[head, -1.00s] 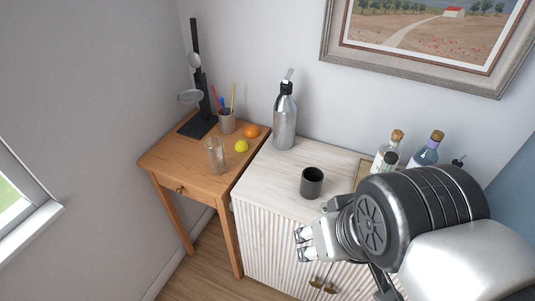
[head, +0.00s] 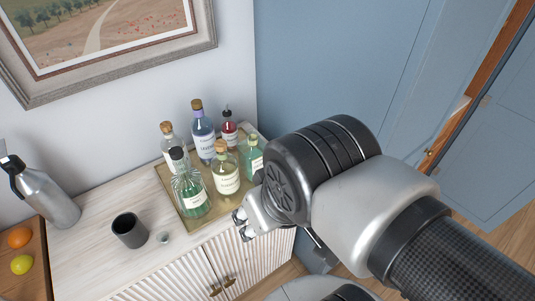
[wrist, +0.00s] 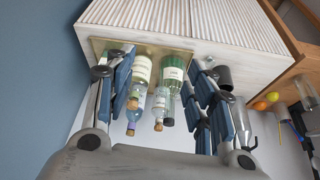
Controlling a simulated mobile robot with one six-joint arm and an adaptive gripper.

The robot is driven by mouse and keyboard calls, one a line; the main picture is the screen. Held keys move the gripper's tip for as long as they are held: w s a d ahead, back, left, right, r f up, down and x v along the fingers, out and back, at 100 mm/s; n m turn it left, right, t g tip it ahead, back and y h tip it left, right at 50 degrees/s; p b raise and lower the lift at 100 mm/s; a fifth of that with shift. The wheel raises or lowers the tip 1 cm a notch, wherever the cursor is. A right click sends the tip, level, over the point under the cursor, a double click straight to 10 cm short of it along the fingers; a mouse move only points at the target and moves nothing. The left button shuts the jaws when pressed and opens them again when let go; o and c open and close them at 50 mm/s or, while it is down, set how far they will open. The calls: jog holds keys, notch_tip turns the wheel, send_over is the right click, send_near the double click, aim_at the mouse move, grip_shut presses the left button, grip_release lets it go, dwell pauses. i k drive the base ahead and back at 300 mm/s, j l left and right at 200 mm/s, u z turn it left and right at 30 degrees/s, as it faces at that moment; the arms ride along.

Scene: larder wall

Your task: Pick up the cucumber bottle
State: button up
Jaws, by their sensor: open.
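Two bottles look green in the head view. One with a dark stopper (head: 194,197) stands at the tray's front left; a smaller one (head: 253,158) stands at its right side. I cannot read which label says cucumber. My gripper (head: 241,224) is at the tray's front right corner, apart from the bottles in the head view. In the wrist view its fingers (wrist: 165,105) are spread wide and empty, with several bottles seen between them, including a green one with a white label (wrist: 173,73).
The gold tray (head: 180,203) also holds a cream-labelled bottle (head: 226,170), a purple one (head: 203,135), a clear one (head: 169,142) and a red one (head: 229,129), standing close together. A dark cup (head: 130,232) and small glass stopper (head: 163,237) stand left of it. A steel flask (head: 48,200) is farther left.

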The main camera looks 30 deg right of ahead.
aim_at(250, 149)
jog(key=i+j+z, duration=0.2)
jog(key=z, duration=0.15)
jog(key=i+j+z, duration=0.1)
jog(key=j+z, duration=0.3)
jog(key=z, duration=0.8)
